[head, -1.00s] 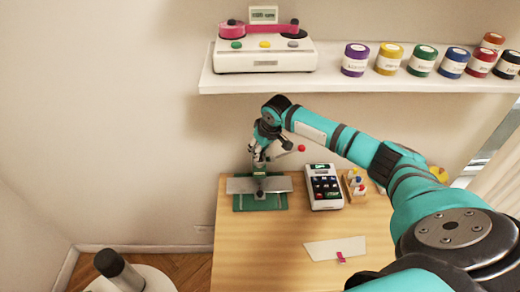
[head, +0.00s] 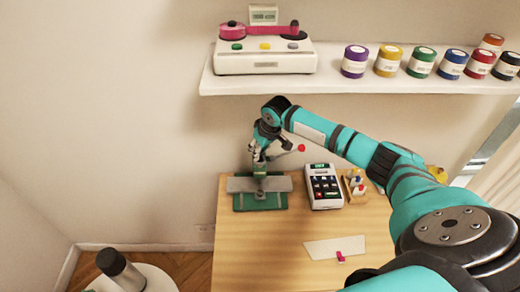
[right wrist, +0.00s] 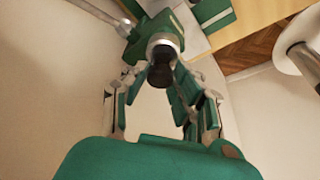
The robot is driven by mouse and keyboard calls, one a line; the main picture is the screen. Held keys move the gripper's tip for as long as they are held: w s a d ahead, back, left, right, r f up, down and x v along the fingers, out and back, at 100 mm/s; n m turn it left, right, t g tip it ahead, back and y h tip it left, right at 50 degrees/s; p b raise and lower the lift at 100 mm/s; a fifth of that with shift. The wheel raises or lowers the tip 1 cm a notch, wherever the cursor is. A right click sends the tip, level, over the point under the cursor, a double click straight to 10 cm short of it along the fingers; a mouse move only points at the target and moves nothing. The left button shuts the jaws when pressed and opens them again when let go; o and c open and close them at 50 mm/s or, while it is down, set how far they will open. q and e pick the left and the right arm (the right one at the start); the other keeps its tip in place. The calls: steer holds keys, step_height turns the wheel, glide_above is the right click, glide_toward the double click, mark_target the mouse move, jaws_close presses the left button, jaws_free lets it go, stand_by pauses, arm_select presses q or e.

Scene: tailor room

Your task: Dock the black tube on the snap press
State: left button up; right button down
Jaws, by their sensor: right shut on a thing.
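The snap press (head: 260,201) stands at the table's left back, with a green base, a grey plate and a red-knobbed lever (head: 301,148). My right gripper (head: 259,156) is at the press head, above the plate. In the right wrist view the green press head (right wrist: 150,28) ends in a dark round socket with a pale ring. The black tube (right wrist: 160,76) shows just below that ring, between the fingers of my right gripper (right wrist: 165,98), which is shut on it. I cannot tell whether the tube is seated or only touching. My left gripper is out of view.
A white keypad device (head: 323,188) and a small wooden rack (head: 355,188) stand right of the press. A pale sheet (head: 334,249) lies on the table (head: 265,255). A shelf (head: 370,84) with jars runs above. The table's front left is clear.

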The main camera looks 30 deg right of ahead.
steer(key=shift+f, duration=0.45)
steer(key=c, duration=1.3)
jaws_free()
steer(key=shift+c, duration=0.2)
